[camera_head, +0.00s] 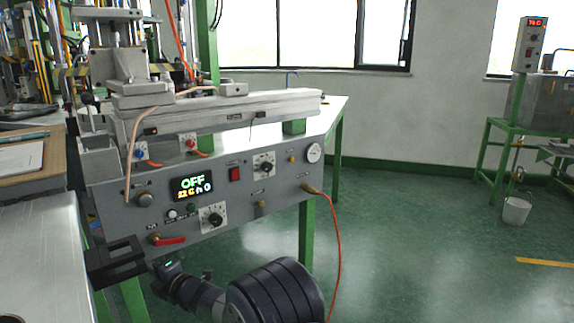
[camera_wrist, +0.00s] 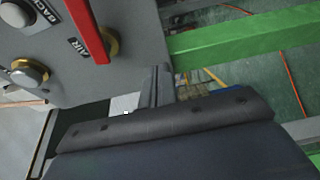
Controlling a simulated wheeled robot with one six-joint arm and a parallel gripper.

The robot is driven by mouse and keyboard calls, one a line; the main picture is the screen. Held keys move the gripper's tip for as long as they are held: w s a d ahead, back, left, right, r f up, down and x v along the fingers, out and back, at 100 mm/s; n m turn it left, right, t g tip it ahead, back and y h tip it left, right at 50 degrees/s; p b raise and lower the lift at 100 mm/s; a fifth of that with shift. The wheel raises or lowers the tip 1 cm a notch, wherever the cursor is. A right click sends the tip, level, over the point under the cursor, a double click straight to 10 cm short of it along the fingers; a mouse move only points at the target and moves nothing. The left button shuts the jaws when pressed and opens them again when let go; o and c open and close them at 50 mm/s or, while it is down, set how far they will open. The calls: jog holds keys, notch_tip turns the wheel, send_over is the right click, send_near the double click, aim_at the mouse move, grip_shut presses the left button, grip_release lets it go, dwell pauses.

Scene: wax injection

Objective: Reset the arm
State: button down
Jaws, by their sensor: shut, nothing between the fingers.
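My gripper (camera_head: 114,261) is low at the left in the head view, just below the lower left corner of the grey wax injection machine's front panel (camera_head: 240,209). Its jaws are shut with nothing held. In the wrist view the narrow dark fingers (camera_wrist: 156,86) point up past the panel's lower edge, together. The red air lever (camera_head: 168,240) is above and right of the gripper in the head view, and apart from it. In the wrist view the red lever (camera_wrist: 87,30) is at upper left. The display (camera_head: 194,186) reads OFF.
A metal-topped surface (camera_head: 40,250) lies close left of the gripper. A green table leg (camera_head: 306,235) and an orange hose (camera_head: 337,250) stand to the right. A bucket (camera_head: 516,209) sits at far right. The green floor (camera_head: 430,240) between is open.

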jog(key=shift+s+a+p, duration=0.15)
jog(key=shift+s+p, duration=0.4)
jog(key=shift+s, duration=0.65)
